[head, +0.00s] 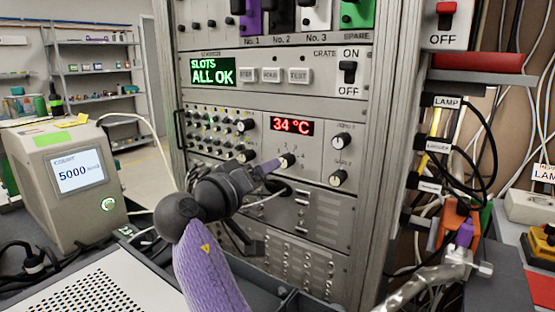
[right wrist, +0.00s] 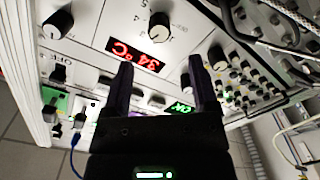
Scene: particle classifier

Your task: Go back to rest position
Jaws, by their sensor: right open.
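My right arm (head: 205,270), with a purple sleeve, rises from the bottom of the head view. Its black right gripper (head: 268,168) points at the rack's front panel, near the knob (head: 287,160) below the red "34 °C" display (head: 292,126). In the right wrist view the two dark fingers of the right gripper (right wrist: 160,75) stand apart with nothing between them. The knob (right wrist: 159,26) and the temperature display (right wrist: 136,54) show beyond the fingertips; whether a finger touches the panel I cannot tell. My left gripper is not in view.
The tall instrument rack (head: 355,215) fills the middle. A green display (head: 213,73) reads "SLOTS ALL OK". A beige 5000 device (head: 70,185) stands left. Loose black cables (head: 465,150) hang along the wall at right. A perforated metal plate (head: 95,285) lies at bottom left.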

